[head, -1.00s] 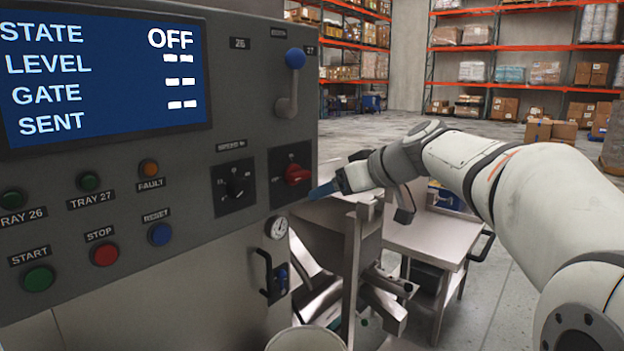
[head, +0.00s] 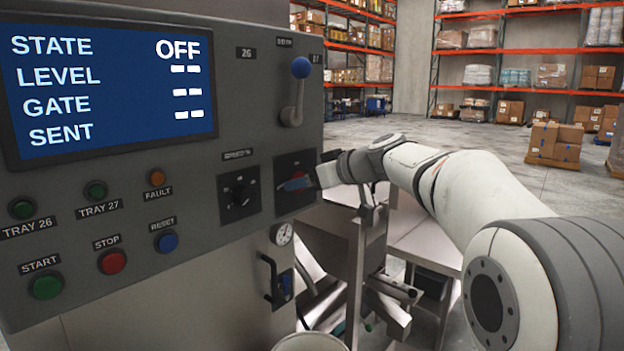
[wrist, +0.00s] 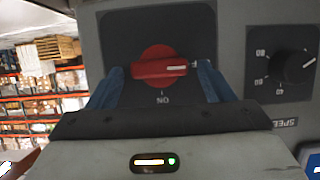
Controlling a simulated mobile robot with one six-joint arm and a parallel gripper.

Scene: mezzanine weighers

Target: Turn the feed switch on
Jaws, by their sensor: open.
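The feed switch is a red rotary knob (wrist: 160,68) on a black plate on the grey control panel. In the wrist view its handle lies sideways, and an upside-down "ON" mark shows below it. In the head view the black switch plate (head: 308,161) is partly hidden by my gripper (head: 297,182). My gripper also shows in the wrist view (wrist: 162,85), open, with one blue finger on each side of the knob. I cannot tell whether the fingers touch it. The panel screen (head: 110,80) reads STATE OFF.
A black speed dial (head: 238,193) sits left of the switch in the head view. A blue-tipped lever (head: 298,90) is above it. Start (head: 46,286), stop (head: 112,262) and reset (head: 167,242) buttons are lower left. A metal table (head: 425,243) stands behind my arm.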

